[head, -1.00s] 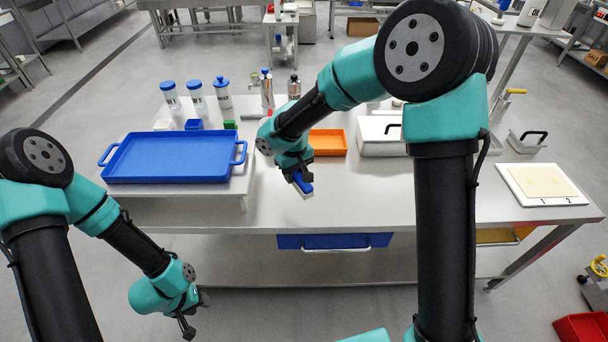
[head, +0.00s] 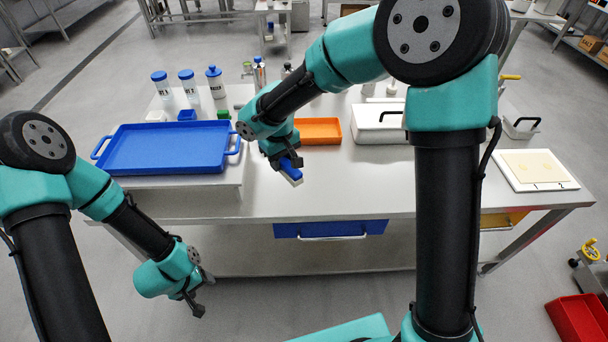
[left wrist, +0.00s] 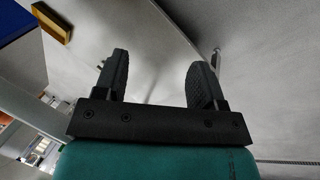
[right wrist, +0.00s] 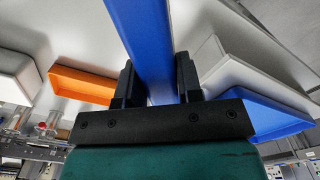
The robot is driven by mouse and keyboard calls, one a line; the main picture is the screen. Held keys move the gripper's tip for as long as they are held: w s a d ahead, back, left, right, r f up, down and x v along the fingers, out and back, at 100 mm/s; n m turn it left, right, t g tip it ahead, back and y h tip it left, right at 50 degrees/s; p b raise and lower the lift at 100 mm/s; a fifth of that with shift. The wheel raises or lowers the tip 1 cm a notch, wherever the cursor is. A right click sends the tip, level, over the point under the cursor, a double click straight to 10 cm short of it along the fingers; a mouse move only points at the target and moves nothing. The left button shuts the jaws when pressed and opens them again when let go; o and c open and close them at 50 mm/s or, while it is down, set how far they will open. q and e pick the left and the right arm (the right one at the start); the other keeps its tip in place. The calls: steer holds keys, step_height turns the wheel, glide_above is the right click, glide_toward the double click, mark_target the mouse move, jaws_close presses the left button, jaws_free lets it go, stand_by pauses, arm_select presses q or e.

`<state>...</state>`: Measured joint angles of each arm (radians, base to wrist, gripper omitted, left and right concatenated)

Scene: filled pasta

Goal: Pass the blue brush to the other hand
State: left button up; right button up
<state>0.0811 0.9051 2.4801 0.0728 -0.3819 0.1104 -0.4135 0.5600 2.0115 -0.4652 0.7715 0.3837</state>
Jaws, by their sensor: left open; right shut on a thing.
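The blue brush (head: 291,169) is in my right gripper (head: 286,160), above the worktop and right of the blue tray. In the right wrist view the brush (right wrist: 143,40) runs up between the two fingers of the right gripper (right wrist: 160,85), which are shut on it. Its far end goes out of that view. My left gripper (head: 192,300) hangs in front of the table, lower and to the left. In the left wrist view the left gripper (left wrist: 160,80) has its fingers wide apart with nothing between them.
A large blue tray (head: 112,176) lies on the raised left part of the table. An orange tray (head: 340,131) and a white lidded box (head: 375,128) stand at the back. A board (head: 534,180) lies at the right. The table's front middle (head: 350,190) is clear.

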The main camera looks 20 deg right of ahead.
arm_select(q)
steer(key=w+d+r+n+t+y, duration=0.1)
steer(key=w+d+r+n+t, duration=0.2)
steer(key=w+d+r+n, duration=0.45)
steer(key=n+t+y, duration=0.7)
steer(key=n+t, duration=0.1)
steer(key=n, duration=2)
glide_toward(298, 174)
steer(key=x, duration=0.5)
steer(key=shift+f, duration=0.45)
steer(key=shift+s+d+r+n+y, duration=0.15)
steer(key=shift+r+n+y, duration=0.25)
steer(key=shift+n, duration=0.55)
steer(key=shift+x, duration=3.85)
